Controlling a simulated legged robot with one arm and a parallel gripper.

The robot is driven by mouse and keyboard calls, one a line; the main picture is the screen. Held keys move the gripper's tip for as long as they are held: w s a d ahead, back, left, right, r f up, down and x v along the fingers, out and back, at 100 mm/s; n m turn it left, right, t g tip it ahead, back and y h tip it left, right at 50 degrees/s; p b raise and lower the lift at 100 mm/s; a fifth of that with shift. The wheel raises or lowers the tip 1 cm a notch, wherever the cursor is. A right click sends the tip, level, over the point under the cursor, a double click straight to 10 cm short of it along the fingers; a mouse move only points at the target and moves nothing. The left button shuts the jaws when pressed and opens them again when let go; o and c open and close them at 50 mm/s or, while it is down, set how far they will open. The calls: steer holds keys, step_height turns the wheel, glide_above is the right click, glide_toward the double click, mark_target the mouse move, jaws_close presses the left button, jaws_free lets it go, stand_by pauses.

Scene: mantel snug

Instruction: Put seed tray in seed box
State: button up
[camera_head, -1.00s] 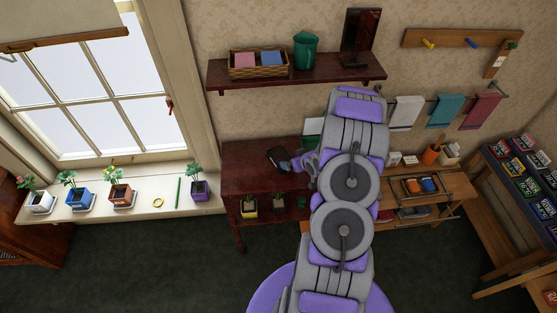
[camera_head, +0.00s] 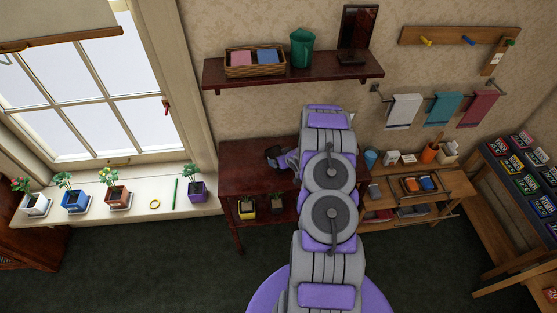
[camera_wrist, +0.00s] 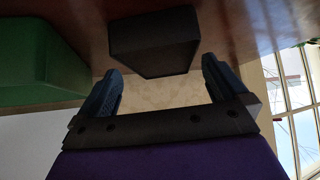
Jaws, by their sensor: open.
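A black tray-like block, likely the seed tray (camera_wrist: 155,42), shows in the wrist view just beyond and between my fingertips. My gripper (camera_wrist: 161,84) is open, with one finger toward each side of it and clear gaps. A green box-like thing, perhaps the seed box (camera_wrist: 38,65), fills the upper left of the wrist view. In the head view my gripper (camera_head: 274,155) is over the dark red table (camera_head: 240,180) near the wall. A dark shape there merges with the fingers, so I cannot separate the tray. My arm hides the table's right part.
A shelf (camera_head: 225,78) above holds a basket (camera_head: 255,64) and a green pitcher (camera_head: 302,48). Potted plants line the window sill (camera_head: 140,205) at left. A wooden bench (camera_head: 440,187) with a blue cup (camera_head: 371,158) stands right. The dark floor (camera_head: 150,270) is open.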

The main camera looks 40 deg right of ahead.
steer(key=shift+x, duration=1.5)
steer(key=shift+a, duration=0.1)
steer(key=shift+c, duration=0.4)
steer(key=c, duration=1)
steer(key=shift+r, duration=0.65)
step_height(320, 180, up, 2)
steer(key=shift+r+p, duration=0.2)
steer(key=shift+p, duration=0.1)
steer(key=s+a, duration=0.3)
steer(key=s, duration=0.1)
steer(key=s+a+r, duration=0.1)
steer(key=s+a, duration=0.1)
steer(key=s, duration=0.3)
steer(key=s+a, duration=0.3)
steer(key=s, duration=0.1)
steer(key=shift+s+a+r, duration=0.15)
steer(key=shift+s+a, duration=0.1)
steer(key=shift+a, duration=0.05)
